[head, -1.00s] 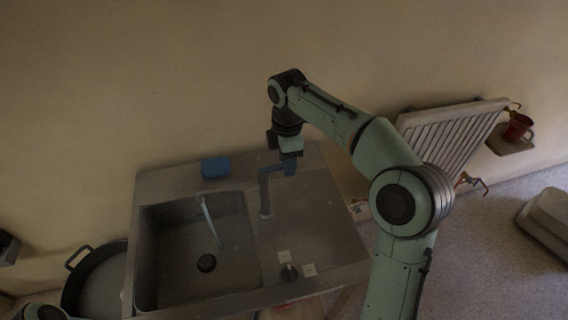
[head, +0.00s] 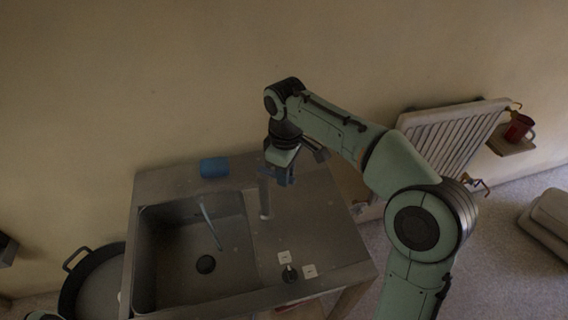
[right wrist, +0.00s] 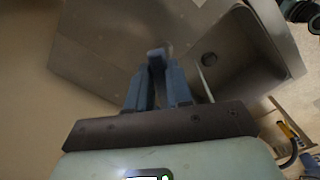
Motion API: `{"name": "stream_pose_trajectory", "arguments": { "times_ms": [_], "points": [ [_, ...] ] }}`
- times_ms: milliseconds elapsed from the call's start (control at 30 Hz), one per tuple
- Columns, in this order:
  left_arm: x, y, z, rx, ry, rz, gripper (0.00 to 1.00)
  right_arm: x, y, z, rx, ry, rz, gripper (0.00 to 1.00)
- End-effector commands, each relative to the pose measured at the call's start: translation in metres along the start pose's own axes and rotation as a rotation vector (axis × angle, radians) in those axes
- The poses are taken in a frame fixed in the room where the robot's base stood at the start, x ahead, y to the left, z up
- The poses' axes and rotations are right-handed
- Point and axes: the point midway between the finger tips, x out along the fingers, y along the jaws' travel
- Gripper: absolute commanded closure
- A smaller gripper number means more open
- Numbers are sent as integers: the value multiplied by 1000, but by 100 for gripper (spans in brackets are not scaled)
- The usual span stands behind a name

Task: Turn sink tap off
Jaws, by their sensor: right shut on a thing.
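The sink (head: 322,230) stands against the wall, with its basin (head: 172,255) on the left. The upright grey tap (head: 264,198) rises right of the basin. A thin pale streak, looking like running water (head: 210,225), slants into the basin; it also shows in the right wrist view (right wrist: 204,80). My right gripper (head: 278,178) is at the tap's top, its blue fingers pointing down. In the right wrist view, its fingers (right wrist: 161,72) are shut on the tap's handle (right wrist: 157,54). The fingers hide part of the handle. My left gripper is not seen.
A blue cylinder (head: 214,167) lies on the sink's back ledge. A large pot (head: 100,282) stands left. A radiator (head: 448,142) and a red mug (head: 518,128) are at right.

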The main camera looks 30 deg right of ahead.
Motion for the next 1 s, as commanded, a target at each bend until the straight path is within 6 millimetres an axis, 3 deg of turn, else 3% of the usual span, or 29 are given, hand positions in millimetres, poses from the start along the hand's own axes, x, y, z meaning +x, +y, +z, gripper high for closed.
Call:
{"name": "stream_pose_trajectory", "arguments": {
  "times_ms": [267, 700, 1000],
  "points": [
    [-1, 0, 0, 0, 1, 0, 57, -1, -2, -1, 28, 1, 0, 100],
    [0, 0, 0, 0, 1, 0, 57, -2, -35, -14, 589, 7, 1, 100],
    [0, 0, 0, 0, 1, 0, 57, -2, -40, -16, 699, 6, 1, 100]
  ]
}}
